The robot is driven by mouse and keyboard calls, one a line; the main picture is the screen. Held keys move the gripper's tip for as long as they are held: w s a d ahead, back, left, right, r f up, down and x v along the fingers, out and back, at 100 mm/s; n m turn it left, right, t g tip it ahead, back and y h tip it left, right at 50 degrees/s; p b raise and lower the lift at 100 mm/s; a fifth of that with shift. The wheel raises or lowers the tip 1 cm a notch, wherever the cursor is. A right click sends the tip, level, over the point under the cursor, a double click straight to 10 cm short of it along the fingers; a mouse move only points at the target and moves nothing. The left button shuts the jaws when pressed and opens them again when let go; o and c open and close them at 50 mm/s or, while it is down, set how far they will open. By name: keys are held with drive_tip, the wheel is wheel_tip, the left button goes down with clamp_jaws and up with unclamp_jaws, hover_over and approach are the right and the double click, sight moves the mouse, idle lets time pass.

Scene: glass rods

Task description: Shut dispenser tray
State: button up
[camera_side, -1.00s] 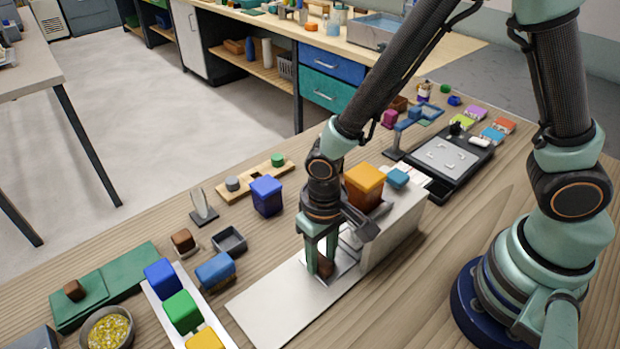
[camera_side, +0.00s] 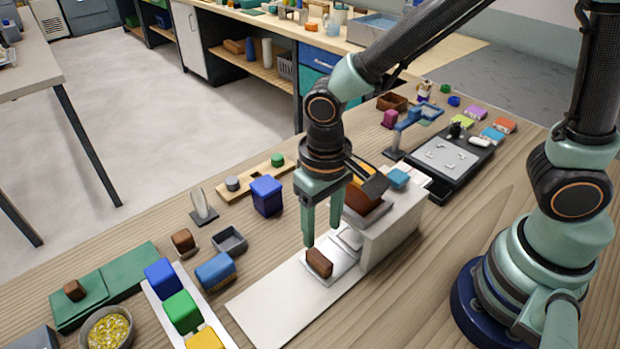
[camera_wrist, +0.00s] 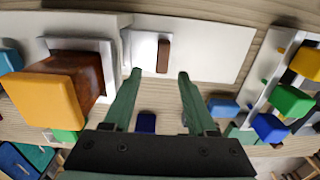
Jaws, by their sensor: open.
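The dispenser (camera_side: 398,222) is a pale grey housing on a long flat base plate (camera_side: 285,308). Its silver tray (camera_side: 345,262) sticks out of the housing over the plate. A small brown block (camera_side: 319,262) lies on the tray; the wrist view also shows the block (camera_wrist: 163,55) and the tray (camera_wrist: 142,48). My gripper (camera_side: 322,234) is open and empty, pointing down just above the brown block. In the wrist view the fingertips (camera_wrist: 160,74) are apart, with the block ahead between them.
A white strip with blue, green and yellow blocks (camera_side: 182,310) lies front left. A dark blue block (camera_side: 266,195), a small grey tray (camera_side: 229,240) and a blue block (camera_side: 215,270) stand left of the dispenser. A black scale (camera_side: 447,160) is behind it.

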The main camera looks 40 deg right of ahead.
drive_tip(key=shift+r, duration=1.85)
drive_tip(key=d+r+t, duration=0.2)
drive_tip(key=d+r, duration=0.3)
drive_tip(key=d, duration=0.3)
drive_tip(key=w+d+r+t, duration=0.1)
drive_tip(key=d+r+t, duration=0.2)
drive_tip(key=d+r, duration=0.3)
drive_tip(key=d, duration=0.3)
drive_tip(key=shift+r+t, duration=0.25)
drive_tip(key=shift+t, duration=0.05)
